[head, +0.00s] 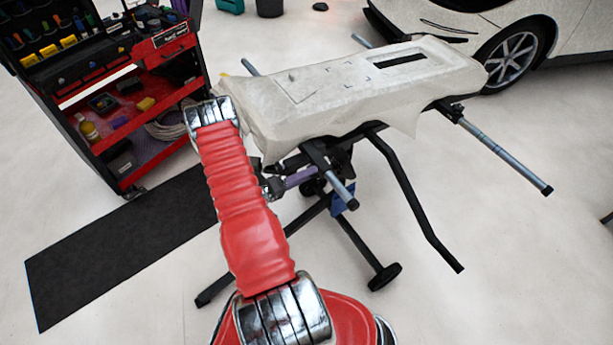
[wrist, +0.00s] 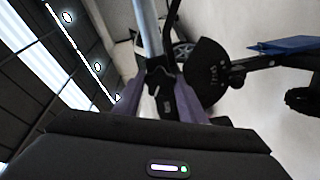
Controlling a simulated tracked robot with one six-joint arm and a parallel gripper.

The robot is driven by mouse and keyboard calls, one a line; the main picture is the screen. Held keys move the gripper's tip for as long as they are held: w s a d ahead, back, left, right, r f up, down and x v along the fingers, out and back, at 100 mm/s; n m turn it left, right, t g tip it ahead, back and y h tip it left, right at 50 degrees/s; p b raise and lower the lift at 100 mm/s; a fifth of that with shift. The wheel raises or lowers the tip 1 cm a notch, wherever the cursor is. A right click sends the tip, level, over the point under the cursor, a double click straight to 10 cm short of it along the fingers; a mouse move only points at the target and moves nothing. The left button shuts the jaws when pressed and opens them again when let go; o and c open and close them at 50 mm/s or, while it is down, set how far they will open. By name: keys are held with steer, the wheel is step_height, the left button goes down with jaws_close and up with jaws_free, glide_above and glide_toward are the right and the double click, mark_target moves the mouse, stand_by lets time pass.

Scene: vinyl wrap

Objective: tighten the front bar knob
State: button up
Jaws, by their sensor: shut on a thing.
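My gripper (head: 298,178) shows purple fingers under the near side of the work stand in the head view. In the wrist view my gripper (wrist: 160,105) has a purple finger on each side of a black knob (wrist: 161,88), and it is shut on it. The knob sits below the grey front bar (wrist: 148,30), at its black clamp. In the head view the front bar (head: 342,188) sticks out toward me from the stand. The knob itself is mostly hidden there by the clamp and fingers.
A wrapped pale panel (head: 350,85) lies on the stand, its film hanging over the edges. Another grey bar (head: 510,155) and a bent black leg (head: 405,190) stick out at right. A tool cart (head: 120,100) stands left beside a black mat (head: 125,240). A white car (head: 575,25) is behind.

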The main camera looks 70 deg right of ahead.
steer(key=m, duration=1.1)
steer(key=shift+s+a+f, duration=0.1)
steer(key=shift+s+f, duration=0.05)
steer(key=shift+m, duration=0.3)
steer(key=o, duration=1.1)
steer(key=shift+c, duration=0.2)
steer(key=shift+w, duration=0.25)
steer(key=v, duration=1.3)
steer(key=shift+w+a, duration=0.2)
steer(key=shift+w, duration=0.05)
